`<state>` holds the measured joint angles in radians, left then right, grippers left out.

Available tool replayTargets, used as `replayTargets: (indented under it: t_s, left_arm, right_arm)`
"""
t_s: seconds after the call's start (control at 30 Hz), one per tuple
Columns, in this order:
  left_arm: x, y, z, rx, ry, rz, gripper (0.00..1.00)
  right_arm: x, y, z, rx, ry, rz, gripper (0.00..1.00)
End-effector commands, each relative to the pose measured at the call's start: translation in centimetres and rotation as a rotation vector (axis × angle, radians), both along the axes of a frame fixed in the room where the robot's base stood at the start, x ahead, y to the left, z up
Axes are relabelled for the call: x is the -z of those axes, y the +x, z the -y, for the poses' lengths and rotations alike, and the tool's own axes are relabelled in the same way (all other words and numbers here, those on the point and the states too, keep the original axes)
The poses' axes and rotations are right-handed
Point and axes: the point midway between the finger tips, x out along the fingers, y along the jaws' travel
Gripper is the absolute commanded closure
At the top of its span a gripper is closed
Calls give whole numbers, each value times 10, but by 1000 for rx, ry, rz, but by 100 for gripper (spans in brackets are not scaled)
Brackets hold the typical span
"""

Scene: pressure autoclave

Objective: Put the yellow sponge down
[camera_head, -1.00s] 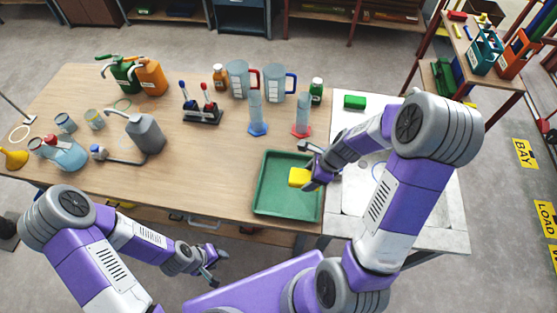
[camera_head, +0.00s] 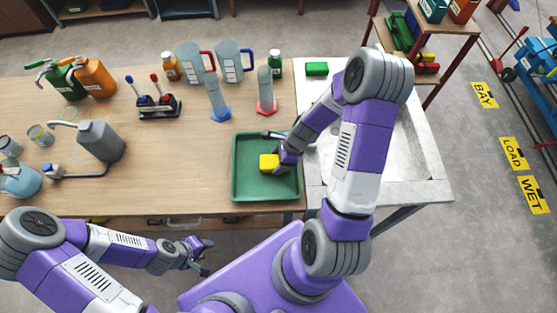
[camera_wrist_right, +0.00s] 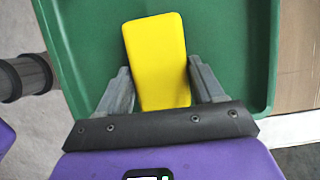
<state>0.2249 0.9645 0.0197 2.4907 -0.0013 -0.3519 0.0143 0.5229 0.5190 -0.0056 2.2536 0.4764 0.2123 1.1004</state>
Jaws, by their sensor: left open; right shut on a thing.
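The yellow sponge (camera_head: 268,163) is a small block over the green tray (camera_head: 238,190) at the table's front right. My right gripper (camera_head: 278,158) is shut on the sponge. In the right wrist view the sponge (camera_wrist_right: 157,62) sits between the two fingers (camera_wrist_right: 158,88), with the tray floor (camera_wrist_right: 95,40) beyond it. I cannot tell whether the sponge touches the tray floor. My left gripper (camera_head: 200,256) is open and empty, in front of the table's near edge.
A stone sink counter (camera_head: 410,180) adjoins on the right, with a green sponge (camera_head: 317,69) at its back. Blue (camera_head: 219,105) and red (camera_head: 265,95) cylinders stand behind the tray. A grey jug (camera_head: 100,142) stands left; the table between is clear.

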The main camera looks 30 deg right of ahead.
Motion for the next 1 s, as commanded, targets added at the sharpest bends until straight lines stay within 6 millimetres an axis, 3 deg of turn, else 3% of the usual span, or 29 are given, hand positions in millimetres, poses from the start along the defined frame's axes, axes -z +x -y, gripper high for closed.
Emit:
replayTargets:
  t_s: [0.27,0.3,0.47,0.83,1.0]
  left_arm:
    - [3,0,0,0,0,0,57]
    - [3,0,0,0,0,0,57]
    - [2,0,0,0,0,0,57]
    - [-2,0,0,0,0,0,57]
    - [-10,0,0,0,0,0,57]
  right_arm:
    - [2,0,0,-1,-1,1,62]
    - [3,0,0,-1,-1,1,32]
    - [1,0,0,-1,-1,1,8]
    - [-3,0,0,-1,-1,1,8]
    - [-30,-4,10,0,-4,4,8]
